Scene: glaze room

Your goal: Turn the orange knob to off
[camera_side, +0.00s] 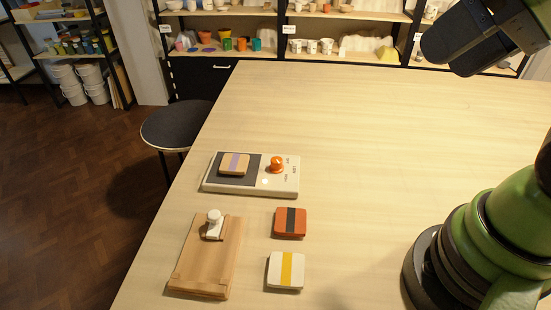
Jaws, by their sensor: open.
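The orange knob (277,163) stands on the right part of a white control box (291,187). Small dark labels sit around its right and lower sides, too small to read for sure. I cannot tell which label the knob points to. A small pale light (265,182) below and left of the knob looks lit. A dark plate (251,179) fills the box's left part, and a wooden tile with a purple stripe (235,163) lies on it. My arm shows at the right and top right, well away from the box. My gripper's fingers are not in view.
A wooden board (212,262) with a white-topped handle (214,222) lies in front of the box. A red tile with a dark stripe (290,222) and a white tile with a yellow stripe (286,270) lie beside it. The table (370,140) is clear right of the box.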

